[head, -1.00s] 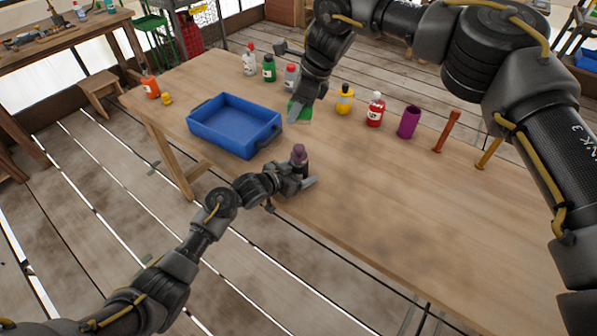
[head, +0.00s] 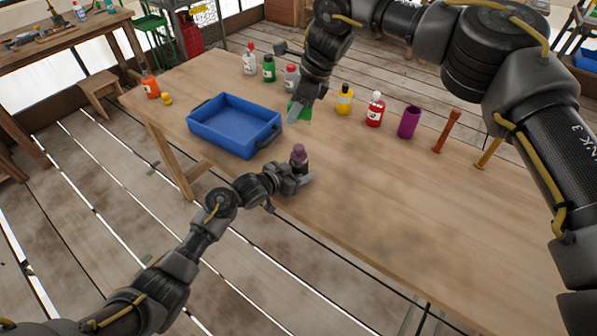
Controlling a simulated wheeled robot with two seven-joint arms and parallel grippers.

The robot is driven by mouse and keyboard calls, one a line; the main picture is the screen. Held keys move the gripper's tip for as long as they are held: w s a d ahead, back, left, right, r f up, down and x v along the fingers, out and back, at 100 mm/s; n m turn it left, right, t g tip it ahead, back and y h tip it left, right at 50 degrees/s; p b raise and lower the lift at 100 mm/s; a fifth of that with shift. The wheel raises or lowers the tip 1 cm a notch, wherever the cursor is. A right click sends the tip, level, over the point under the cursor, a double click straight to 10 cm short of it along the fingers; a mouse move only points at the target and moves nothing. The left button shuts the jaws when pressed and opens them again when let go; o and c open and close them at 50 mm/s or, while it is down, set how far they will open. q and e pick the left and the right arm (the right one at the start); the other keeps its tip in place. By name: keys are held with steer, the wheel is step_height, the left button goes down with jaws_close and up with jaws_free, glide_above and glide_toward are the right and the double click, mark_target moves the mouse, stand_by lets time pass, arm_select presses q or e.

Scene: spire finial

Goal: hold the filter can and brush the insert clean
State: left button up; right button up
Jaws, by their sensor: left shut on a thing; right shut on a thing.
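My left gripper (head: 304,181) is shut on the filter can (head: 299,155), a small dark can with a purple top. It holds the can upright near the table's front edge, right of the blue tray. My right gripper (head: 297,110) reaches down from the top, behind the can and apart from it. It is shut on a small green thing (head: 305,111), mostly hidden by the fingers; I cannot tell whether this is the brush. The insert cannot be made out separately from the can's purple top.
A blue tray (head: 199,128) stands left of both grippers. Several bottles line the back, among them a yellow one (head: 344,100) and a red one (head: 375,112). A purple cup (head: 408,122), a brown-red stick (head: 447,131) and a yellow stick (head: 488,153) stand farther right. The table's front right is clear.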

mark_target(296, 121)
stand_by(0.5)
steer(key=shift+d, duration=0.2)
step_height(296, 121, down, 4)
steer(key=shift+w+r, duration=0.1)
steer(key=shift+a, duration=0.45)
steer(key=shift+d+f, duration=0.1)
steer(key=shift+f, duration=1.8)
steer(key=shift+f, duration=0.6)
steer(key=shift+w, duration=0.45)
steer(key=shift+s, duration=1.15)
